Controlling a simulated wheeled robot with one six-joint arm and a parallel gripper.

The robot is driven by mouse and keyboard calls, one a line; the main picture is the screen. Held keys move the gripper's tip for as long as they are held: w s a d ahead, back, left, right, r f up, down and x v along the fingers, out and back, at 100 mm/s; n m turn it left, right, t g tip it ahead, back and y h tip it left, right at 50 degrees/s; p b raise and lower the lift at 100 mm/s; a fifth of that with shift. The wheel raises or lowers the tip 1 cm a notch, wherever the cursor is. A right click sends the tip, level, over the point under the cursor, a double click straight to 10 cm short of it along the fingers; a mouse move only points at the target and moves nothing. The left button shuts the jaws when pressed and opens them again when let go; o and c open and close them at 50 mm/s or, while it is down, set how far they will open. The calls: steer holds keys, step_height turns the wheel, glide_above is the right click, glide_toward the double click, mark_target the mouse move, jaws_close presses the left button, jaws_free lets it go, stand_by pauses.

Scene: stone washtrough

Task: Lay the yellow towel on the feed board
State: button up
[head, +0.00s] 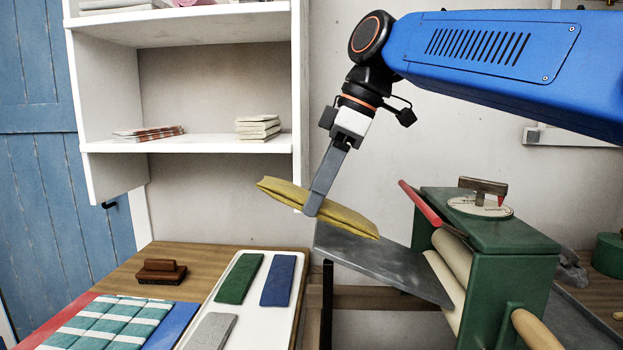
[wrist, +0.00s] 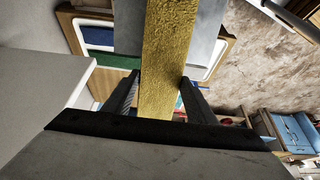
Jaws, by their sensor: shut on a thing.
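The yellow towel (head: 345,220) is a folded, flat strip held in the air. My gripper (head: 314,207) is shut on it near its middle, and the towel tilts down to the right. In the wrist view the towel (wrist: 166,60) runs between the two dark fingers (wrist: 160,97). The feed board (head: 385,262) is a grey sloping plate on the left side of the green mangle (head: 490,270). The towel's right end appears above the board's upper left part in the head view; the gap between them is hard to judge.
A white tray (head: 208,306) with green, blue and grey folded cloths lies on the wooden table. A brown brush (head: 161,272) and a striped cloth (head: 105,322) are to its left. White shelves (head: 210,144) stand behind. A red bar (head: 420,202) rises beside the mangle's rollers.

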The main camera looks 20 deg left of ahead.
mark_target(357, 217)
steer(key=shift+w+d+f, duration=0.25)
steer(key=shift+d+f, duration=0.5)
steer(key=shift+d, duration=0.35)
steer(key=shift+w+d+f, duration=0.3)
steer(key=shift+d+f, duration=0.5)
steer(key=shift+d, duration=0.35)
steer(key=shift+w+d+f, duration=0.25)
steer(key=shift+d+f, duration=0.5)
steer(key=shift+d, duration=0.35)
steer(key=o, duration=1.4)
steer(key=v, duration=1.7)
steer(key=shift+d+r, duration=0.1)
steer(key=shift+d, duration=0.05)
